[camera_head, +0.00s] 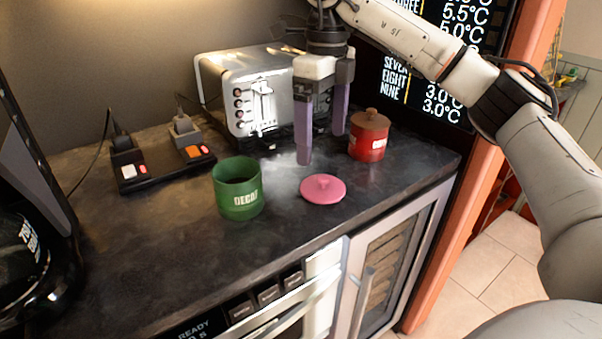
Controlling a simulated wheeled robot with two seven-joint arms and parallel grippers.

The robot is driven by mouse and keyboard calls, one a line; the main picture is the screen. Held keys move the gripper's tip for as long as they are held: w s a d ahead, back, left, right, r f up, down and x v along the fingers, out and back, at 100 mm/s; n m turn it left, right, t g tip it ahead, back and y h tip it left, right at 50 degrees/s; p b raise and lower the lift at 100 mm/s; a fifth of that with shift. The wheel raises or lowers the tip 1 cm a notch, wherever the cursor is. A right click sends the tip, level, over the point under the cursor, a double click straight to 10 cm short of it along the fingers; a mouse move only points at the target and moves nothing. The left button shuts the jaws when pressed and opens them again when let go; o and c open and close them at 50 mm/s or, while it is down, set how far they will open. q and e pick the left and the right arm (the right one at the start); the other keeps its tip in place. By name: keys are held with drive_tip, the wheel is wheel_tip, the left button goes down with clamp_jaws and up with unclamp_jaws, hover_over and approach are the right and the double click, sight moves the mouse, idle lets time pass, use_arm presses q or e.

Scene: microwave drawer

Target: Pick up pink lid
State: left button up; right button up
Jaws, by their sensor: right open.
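The nearer fingertip shows just above the lid's far edge in the picture; the other is beside the red canister. I cannot tell the exact gap between fingertip and lid. My left gripper is not in view.
A green open canister (238,188) marked DECAF stands left of the lid. A red canister (369,136) with a brown lid stands to the right. A toaster (255,95) and a power strip (163,165) are behind. The counter's front edge is close to the lid.

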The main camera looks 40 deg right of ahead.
drive_tip(key=b, duration=0.1)
hover_over(324, 177)
wheel_tip(324, 177, down, 4)
drive_tip(key=shift+f, duration=0.1)
wheel_tip(324, 177, down, 6)
drive_tip(key=shift+w+r, duration=0.1)
drive_tip(key=shift+r, duration=0.05)
drive_tip(key=c, duration=1.1)
drive_tip(key=shift+r, duration=0.15)
